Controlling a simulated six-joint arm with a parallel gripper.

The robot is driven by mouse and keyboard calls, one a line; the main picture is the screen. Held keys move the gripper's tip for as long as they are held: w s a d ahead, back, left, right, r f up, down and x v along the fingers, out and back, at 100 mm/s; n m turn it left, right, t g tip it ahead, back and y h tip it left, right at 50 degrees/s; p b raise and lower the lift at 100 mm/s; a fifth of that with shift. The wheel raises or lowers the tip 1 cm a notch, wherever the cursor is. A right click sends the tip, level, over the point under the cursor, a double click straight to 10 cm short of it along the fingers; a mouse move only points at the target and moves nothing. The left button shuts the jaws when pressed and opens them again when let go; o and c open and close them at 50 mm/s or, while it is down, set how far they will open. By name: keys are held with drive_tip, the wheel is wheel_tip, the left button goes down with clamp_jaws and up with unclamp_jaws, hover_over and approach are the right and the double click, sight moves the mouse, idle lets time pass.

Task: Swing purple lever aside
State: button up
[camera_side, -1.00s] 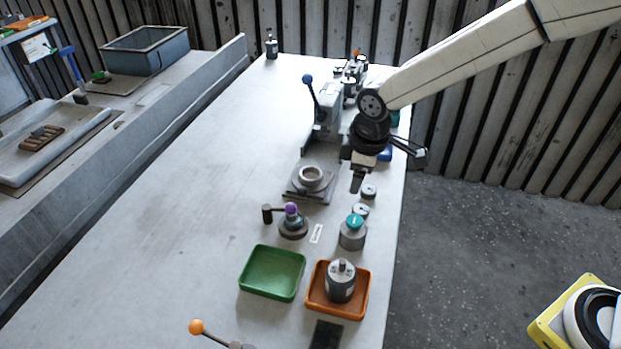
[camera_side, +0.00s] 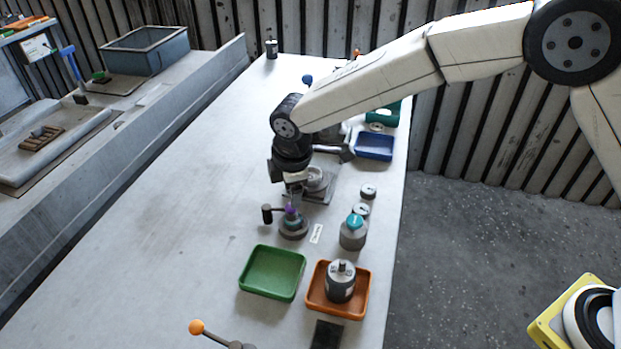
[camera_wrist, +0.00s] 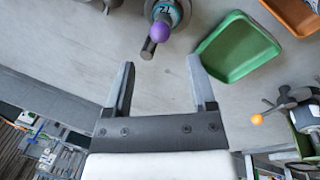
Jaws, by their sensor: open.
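The purple lever's ball knob (camera_side: 290,211) tops a small round fixture with a dark base (camera_side: 294,230) on the table. A dark cylindrical handle (camera_side: 267,214) sticks out to its left. My gripper (camera_side: 293,192) is just above and behind the purple knob in the side view, pointing down. In the wrist view my gripper (camera_wrist: 158,75) has its two fingers wide apart with nothing between them. There the purple knob (camera_wrist: 161,30) and the dark handle (camera_wrist: 148,49) lie beyond the fingertips. Contact with the lever is not visible.
A green tray (camera_side: 272,273) and an orange tray (camera_side: 314,305) holding a grey motor (camera_side: 341,281) stand in front. A teal-topped cylinder (camera_side: 353,234) is to the right. An orange-knobbed lever (camera_side: 197,327) is at the near edge. The left of the table is clear.

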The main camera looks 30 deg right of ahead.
drive_tip(key=shift+w+d+f, duration=0.1)
drive_tip(key=shift+w+f, duration=0.1)
drive_tip(key=shift+f, duration=0.95)
drive_tip(key=shift+w+f, duration=0.25)
drive_tip(key=shift+f, duration=0.85)
drive_tip(key=shift+w+d+f, duration=0.1)
drive_tip(key=shift+w+f, duration=0.1)
drive_tip(key=shift+f, duration=0.95)
drive_tip(key=shift+c, duration=0.2)
clamp_jaws()
